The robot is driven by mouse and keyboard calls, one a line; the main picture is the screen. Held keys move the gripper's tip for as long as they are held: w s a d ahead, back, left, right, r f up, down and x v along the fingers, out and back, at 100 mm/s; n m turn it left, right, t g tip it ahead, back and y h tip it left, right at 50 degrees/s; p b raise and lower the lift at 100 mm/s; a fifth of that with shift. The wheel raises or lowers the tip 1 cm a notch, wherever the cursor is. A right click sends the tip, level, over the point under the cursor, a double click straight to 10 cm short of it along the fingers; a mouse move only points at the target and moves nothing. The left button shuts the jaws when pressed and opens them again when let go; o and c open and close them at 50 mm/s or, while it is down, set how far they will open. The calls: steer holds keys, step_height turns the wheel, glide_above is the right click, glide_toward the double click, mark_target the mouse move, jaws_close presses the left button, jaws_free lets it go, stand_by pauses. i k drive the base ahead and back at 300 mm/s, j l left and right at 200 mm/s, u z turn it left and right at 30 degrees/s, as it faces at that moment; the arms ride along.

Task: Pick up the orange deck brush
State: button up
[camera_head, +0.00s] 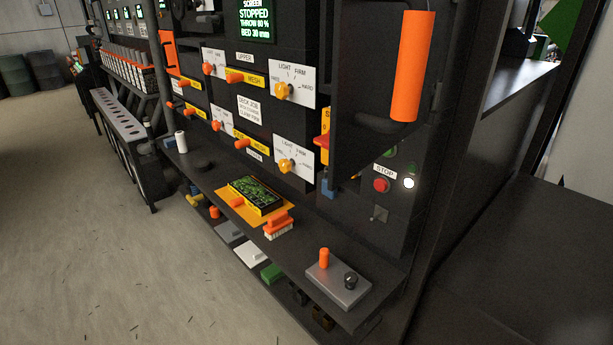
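The orange deck brush (278,224) sits on the dark shelf (330,239) at the front of the machine. It has an orange body with a raised grip on top and pale bristles underneath. It stands just in front of the right corner of a yellow mat (238,206). Nothing touches it from above. My gripper is not in view.
A black tray of green bits (256,195) lies on the mat behind the brush. A grey box with an orange peg and black knob (338,282) stands to its right. Orange knobs (285,166) project from the panel above. A large orange handle (411,66) hangs upper right.

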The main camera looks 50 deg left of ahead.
mark_target(281, 222)
steer(key=u, duration=1.55)
